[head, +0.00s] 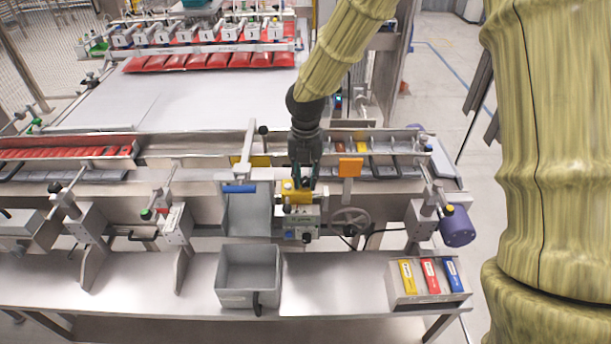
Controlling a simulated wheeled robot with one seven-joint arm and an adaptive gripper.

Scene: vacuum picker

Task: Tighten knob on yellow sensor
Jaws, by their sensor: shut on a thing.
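The yellow sensor (292,197) is a small yellow block at the middle of the machine's front, just above a grey control box (303,221). My gripper (300,183) reaches down from above, with its dark fingers at the top of the yellow sensor. The fingers are shut on what looks like the sensor's knob. They hide most of the knob, so its turn and seating cannot be told.
An orange block (350,167) stands close to the right of my gripper, with a handwheel (351,220) below it. A grey bin (248,277) and a holder with coloured labels (428,281) stand on the front shelf.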

